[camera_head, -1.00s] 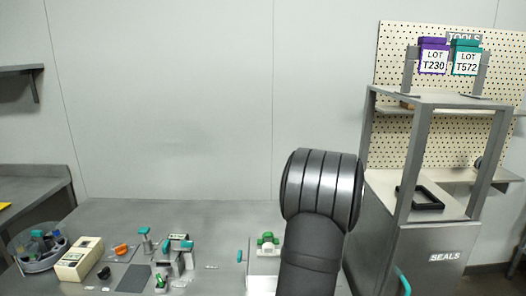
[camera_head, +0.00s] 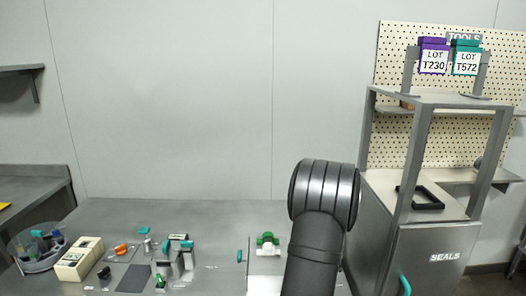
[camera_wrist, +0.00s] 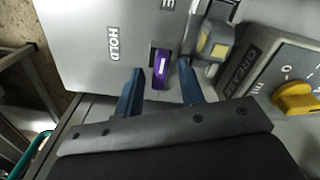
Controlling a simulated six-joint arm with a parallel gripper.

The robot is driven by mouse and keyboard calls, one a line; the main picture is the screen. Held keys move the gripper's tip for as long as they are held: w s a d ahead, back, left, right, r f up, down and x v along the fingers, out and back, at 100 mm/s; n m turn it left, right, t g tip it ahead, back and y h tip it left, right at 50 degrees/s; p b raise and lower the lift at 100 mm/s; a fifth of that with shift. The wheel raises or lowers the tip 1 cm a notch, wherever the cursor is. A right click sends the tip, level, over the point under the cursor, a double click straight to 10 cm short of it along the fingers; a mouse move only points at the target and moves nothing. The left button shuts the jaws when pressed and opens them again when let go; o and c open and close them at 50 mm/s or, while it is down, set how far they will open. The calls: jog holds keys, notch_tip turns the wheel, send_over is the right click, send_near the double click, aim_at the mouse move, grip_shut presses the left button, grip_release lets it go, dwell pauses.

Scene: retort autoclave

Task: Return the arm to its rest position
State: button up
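My arm (camera_head: 322,200) rises from the bottom of the head view, right of the middle, in front of the bench (camera_head: 200,222). My gripper is hidden in the head view. In the wrist view my gripper (camera_wrist: 160,82) shows two blue fingers standing apart. A small purple piece with a white mark (camera_wrist: 162,66) lies beyond the gap between the fingertips, in or on a grey panel marked HOLD (camera_wrist: 85,40). The fingers do not grip it.
A grey box with a yellow knob (camera_wrist: 296,97) is at the right of the wrist view. In the head view, bench fixtures (camera_head: 176,258), a cream box (camera_head: 78,260) and a green-handled piece (camera_head: 268,244) stand on the bench. A SEALS cabinet (camera_head: 440,262) stands at right.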

jog(key=n, duration=0.5)
dwell(0.4)
dwell(0.5)
notch_tip(320, 180, up, 17)
jog(key=m, duration=0.8)
notch_tip(320, 180, down, 17)
grip_shut()
